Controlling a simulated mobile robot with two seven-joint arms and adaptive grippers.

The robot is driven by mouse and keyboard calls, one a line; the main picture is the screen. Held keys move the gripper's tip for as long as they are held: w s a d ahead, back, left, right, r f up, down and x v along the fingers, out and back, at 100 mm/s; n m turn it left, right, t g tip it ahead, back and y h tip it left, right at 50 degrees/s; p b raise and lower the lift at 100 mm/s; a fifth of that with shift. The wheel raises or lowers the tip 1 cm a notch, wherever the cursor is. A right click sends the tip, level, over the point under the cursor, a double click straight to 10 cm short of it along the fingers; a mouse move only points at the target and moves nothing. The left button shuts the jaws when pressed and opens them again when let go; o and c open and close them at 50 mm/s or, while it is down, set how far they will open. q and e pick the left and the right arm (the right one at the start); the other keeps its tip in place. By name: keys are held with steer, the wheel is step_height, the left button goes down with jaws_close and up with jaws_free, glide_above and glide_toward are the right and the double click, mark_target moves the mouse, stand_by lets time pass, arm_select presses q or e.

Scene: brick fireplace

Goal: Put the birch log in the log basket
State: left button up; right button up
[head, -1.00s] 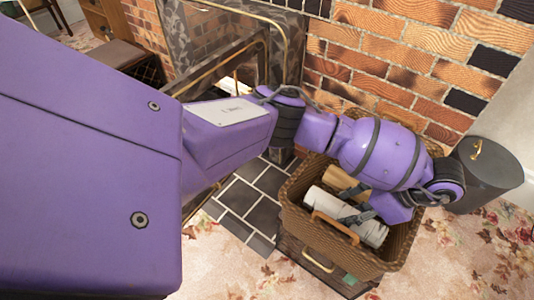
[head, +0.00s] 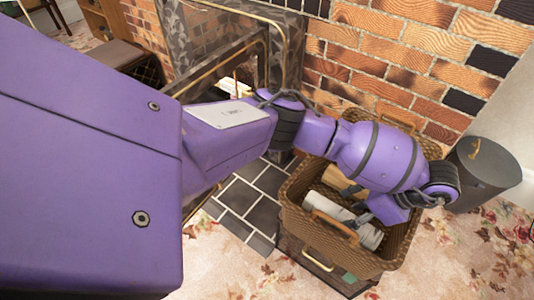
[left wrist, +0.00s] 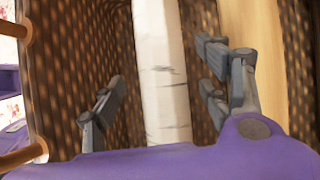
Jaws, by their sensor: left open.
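The white birch log (head: 330,207) lies inside the brown wicker log basket (head: 320,238), slanting along its near side. In the left wrist view the log (left wrist: 163,75) runs between the spread fingers, with the woven basket wall (left wrist: 75,60) beside it. My left gripper (head: 357,206) is open, reaching down into the basket over the log. In the left wrist view the gripper (left wrist: 160,90) has a gap on both sides of the log. The log's underside is hidden. My right gripper is not in view.
A tan log (head: 342,180) also lies in the basket, behind the birch log. The basket has an orange-brown handle (head: 335,226) and stands against the brick wall (head: 380,60). A dark lidded bin (head: 485,175) is at its right. Slate tiles (head: 250,205) lie at its left.

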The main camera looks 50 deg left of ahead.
arm_select(q)
steer(key=shift+r, duration=0.3)
steer(key=p+v, duration=0.4)
steer(key=v, duration=0.8)
steer(key=shift+r, duration=0.35)
steer(key=shift+w, duration=0.1)
